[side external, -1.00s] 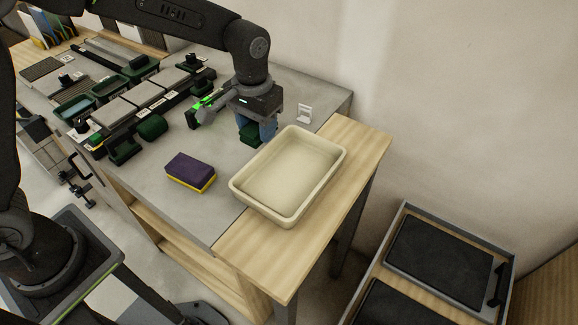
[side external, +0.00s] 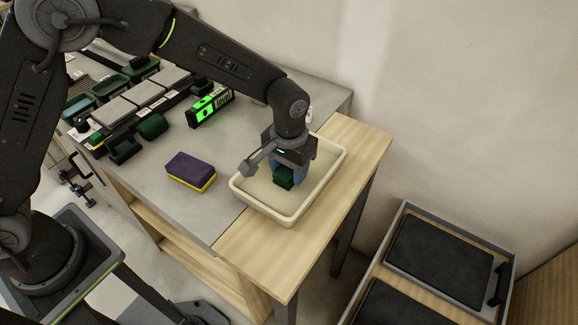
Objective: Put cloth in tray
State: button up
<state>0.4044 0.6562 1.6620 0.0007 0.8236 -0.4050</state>
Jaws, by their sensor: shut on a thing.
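The cream tray (side external: 265,205) sits on the near right part of the bench, partly over its wooden end. My gripper (side external: 286,178) points down over the tray's inside. It is shut on a dark green cloth (side external: 284,178), which shows as a small folded block between the blue fingers. The cloth is within the tray's outline; I cannot tell whether it touches the tray's floor. My gripper and wrist hide the tray's far part.
A purple and yellow sponge (side external: 190,171) lies left of the tray. A green-lit level (side external: 211,107) stands behind it. Tiles (side external: 142,91) and dark green bins (side external: 82,107) fill the back left. A drawer with black pads (side external: 438,262) is at the lower right.

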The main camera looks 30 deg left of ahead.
jog(key=o, duration=0.9)
jog(key=shift+f, duration=0.1)
notch_tip(320, 180, up, 12)
jog(key=shift+r, duration=0.25)
jog(key=s+a+r+t, duration=0.2)
jog(key=s+a+r, duration=0.3)
jog(key=a+r, duration=0.2)
jog(key=s+a+t, duration=0.1)
jog(key=s+a, duration=0.2)
jog(key=s, duration=0.2)
jog(key=s+a+t, duration=0.1)
jog(key=s+a, duration=0.3)
jog(key=s, duration=0.1)
jog(key=s+a+r+t, duration=0.1)
jog(key=s+a, duration=0.3)
jog(key=s, duration=0.2)
jog(key=shift+a+r+t, duration=0.1)
jog(key=shift+t, duration=0.2)
